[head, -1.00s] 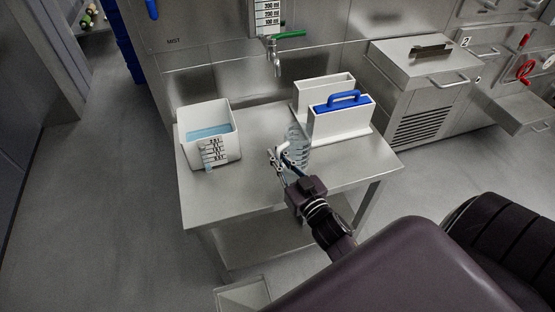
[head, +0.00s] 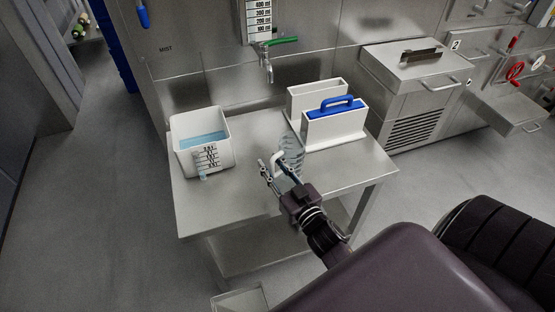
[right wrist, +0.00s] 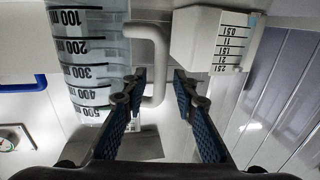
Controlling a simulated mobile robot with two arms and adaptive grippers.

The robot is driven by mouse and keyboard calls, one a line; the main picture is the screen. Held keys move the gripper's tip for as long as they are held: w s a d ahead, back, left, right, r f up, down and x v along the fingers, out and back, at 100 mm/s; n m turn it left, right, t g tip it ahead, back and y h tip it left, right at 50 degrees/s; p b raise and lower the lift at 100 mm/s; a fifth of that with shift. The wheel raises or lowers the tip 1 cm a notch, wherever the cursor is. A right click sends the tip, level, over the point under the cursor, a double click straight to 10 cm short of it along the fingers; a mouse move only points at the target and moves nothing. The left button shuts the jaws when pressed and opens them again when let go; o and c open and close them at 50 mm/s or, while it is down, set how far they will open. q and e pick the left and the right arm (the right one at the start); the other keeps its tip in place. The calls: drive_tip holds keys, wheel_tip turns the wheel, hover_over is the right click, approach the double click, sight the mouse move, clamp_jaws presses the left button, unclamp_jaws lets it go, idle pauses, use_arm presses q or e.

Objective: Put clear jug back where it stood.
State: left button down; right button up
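The clear jug (head: 292,152) with bluish bands stands on the steel table (head: 225,210), just left of the white holder with the blue handle. Its white handle (head: 277,158) faces my right gripper (head: 273,170). In the right wrist view the jug (right wrist: 90,60) shows its scale marks, and its handle (right wrist: 158,60) lies ahead of the fingertips. My right gripper (right wrist: 155,88) is open, with its two fingers apart and nothing clamped between them. The jug's far side is hidden. My left gripper is out of view.
A white container of blue water (head: 202,150) with a scale stands at the table's left. White holders (head: 335,132), one with a blue-handled insert, stand at the back right. A tap (head: 268,70) hangs over the back edge. The table's front left is clear.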

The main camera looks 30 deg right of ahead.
drive_tip(key=s+b, duration=0.1)
drive_tip(key=s, duration=1.1)
drive_tip(key=shift+a+b, duration=0.3)
drive_tip(key=s+a+f+g, duration=0.2)
drive_tip(key=f+g, duration=0.1)
drive_tip(key=f, duration=0.7)
drive_tip(key=s+a+f+g+y, duration=0.1)
drive_tip(key=s+a+f+g, duration=0.15)
drive_tip(key=f, duration=0.85)
drive_tip(key=s+a+f+g, duration=0.1)
drive_tip(key=s+f+g, duration=0.15)
drive_tip(key=f, duration=0.75)
drive_tip(key=s+f+n+g, duration=0.1)
drive_tip(key=s+f+g, duration=0.3)
drive_tip(key=s+f, duration=0.6)
drive_tip(key=s+f+n+g, duration=0.2)
drive_tip(key=s+f+g, duration=0.3)
drive_tip(key=s+f, duration=0.5)
drive_tip(key=s, duration=0.5)
drive_tip(key=shift+s, duration=0.25)
